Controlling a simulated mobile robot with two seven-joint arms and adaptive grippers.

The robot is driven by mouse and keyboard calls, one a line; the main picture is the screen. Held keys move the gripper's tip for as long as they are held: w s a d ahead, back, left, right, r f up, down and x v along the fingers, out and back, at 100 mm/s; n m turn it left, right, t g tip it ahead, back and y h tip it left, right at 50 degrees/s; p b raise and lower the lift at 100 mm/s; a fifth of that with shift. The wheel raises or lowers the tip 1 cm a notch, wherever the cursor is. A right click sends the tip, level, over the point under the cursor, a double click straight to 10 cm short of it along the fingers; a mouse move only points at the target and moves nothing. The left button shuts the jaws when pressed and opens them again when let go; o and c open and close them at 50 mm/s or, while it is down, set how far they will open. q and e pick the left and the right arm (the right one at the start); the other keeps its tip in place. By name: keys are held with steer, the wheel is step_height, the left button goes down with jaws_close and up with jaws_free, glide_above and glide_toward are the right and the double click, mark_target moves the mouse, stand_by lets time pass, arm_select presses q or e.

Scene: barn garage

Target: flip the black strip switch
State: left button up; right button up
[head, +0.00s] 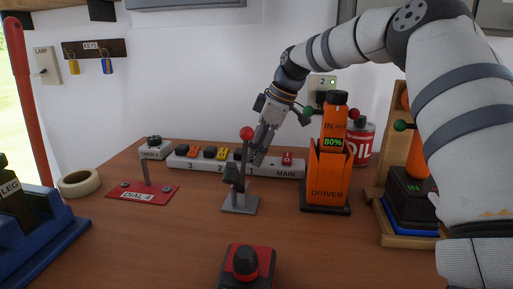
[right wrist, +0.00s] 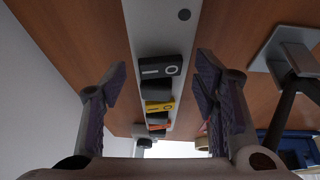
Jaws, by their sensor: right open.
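The white power strip (head: 180,162) lies along the back of the wooden bench, with black, orange and yellow parts on top and a red MAIN switch (head: 287,159) at its right end. In the right wrist view, the black strip switch (right wrist: 160,66), marked with a line and a circle, lies between the spread fingers and beyond them. My right gripper (right wrist: 158,84) is open and empty, pointing down over the strip. In the head view my right gripper (head: 248,160) and the red-ball lever partly hide the strip's middle. My left gripper is out of view.
A red-ball lever (head: 246,134) on a grey plate stands just in front of my right gripper. An orange driver charger (head: 328,180) stands right of it. A red dial plate (head: 143,190), a tape roll (head: 79,183) and a black-knobbed box (head: 247,264) are also on the bench.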

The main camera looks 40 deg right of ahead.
steer(key=c, duration=1.2)
steer(key=shift+o, duration=0.2)
steer(key=shift+r, duration=0.1)
steer(key=o, duration=1.2)
steer(key=shift+c, duration=0.2)
steer(key=v, duration=1.2)
